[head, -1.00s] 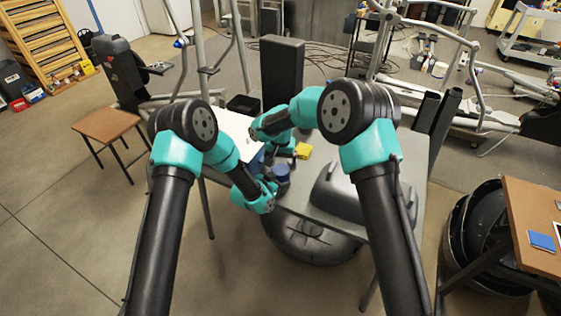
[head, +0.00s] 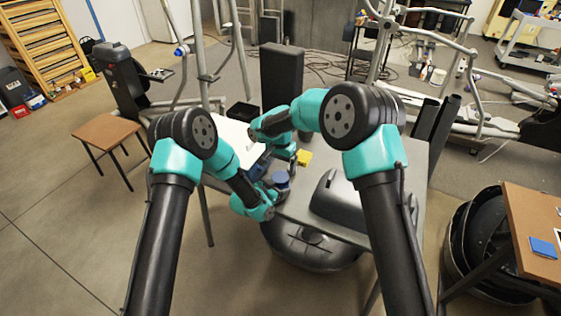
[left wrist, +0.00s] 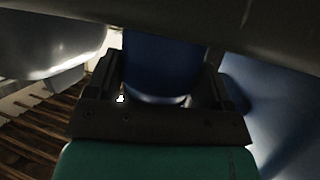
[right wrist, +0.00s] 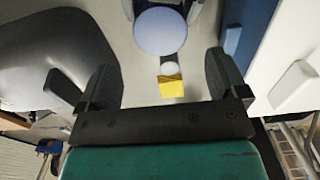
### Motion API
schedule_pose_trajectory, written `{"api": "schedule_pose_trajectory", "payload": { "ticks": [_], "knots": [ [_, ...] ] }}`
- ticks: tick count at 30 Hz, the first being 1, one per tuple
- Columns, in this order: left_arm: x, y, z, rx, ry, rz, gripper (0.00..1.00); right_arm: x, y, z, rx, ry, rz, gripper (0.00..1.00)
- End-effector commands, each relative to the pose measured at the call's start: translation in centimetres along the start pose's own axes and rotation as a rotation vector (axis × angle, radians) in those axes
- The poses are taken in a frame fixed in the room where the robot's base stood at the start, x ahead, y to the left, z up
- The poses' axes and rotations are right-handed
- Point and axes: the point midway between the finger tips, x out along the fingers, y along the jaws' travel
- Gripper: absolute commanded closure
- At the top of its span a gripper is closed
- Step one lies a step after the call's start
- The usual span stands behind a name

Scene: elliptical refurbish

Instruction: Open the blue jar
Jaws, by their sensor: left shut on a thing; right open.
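The blue jar (head: 281,180) stands upright near the table's front edge. My left gripper (head: 272,189) is shut on its side; in the left wrist view the jar's dark blue body (left wrist: 160,68) sits between the fingers. The right wrist view shows the jar's round, pale blue top (right wrist: 163,32) from above, with parts of the left fingers on both sides. My right gripper (right wrist: 164,78) is open and empty, with the jar top ahead of it, apart from its fingers. In the head view its fingertips are too small to make out.
A large dark grey rounded case (head: 345,205) fills the table's right. A white panel (head: 236,139) lies at the left.

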Motion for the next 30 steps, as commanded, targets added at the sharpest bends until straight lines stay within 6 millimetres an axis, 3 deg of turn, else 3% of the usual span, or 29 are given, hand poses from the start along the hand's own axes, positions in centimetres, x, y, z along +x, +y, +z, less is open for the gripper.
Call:
{"api": "schedule_pose_trajectory", "payload": {
  "ticks": [15,27,30],
  "knots": [
    [0.0,0.0,0.0,-0.001,-0.001,0.0,0.91,6.5,0.0,0.0,-0.001,-0.001,0.002,0.08],
    [0.0,0.0,0.0,0.0,0.0,0.0,0.91,7.1,0.0,0.0,-0.001,-0.001,0.001,0.08],
    [0.0,0.0,0.0,0.0,0.0,0.0,0.91,7.1,0.0,0.0,-0.001,-0.001,0.001,0.18]
  ]
}}
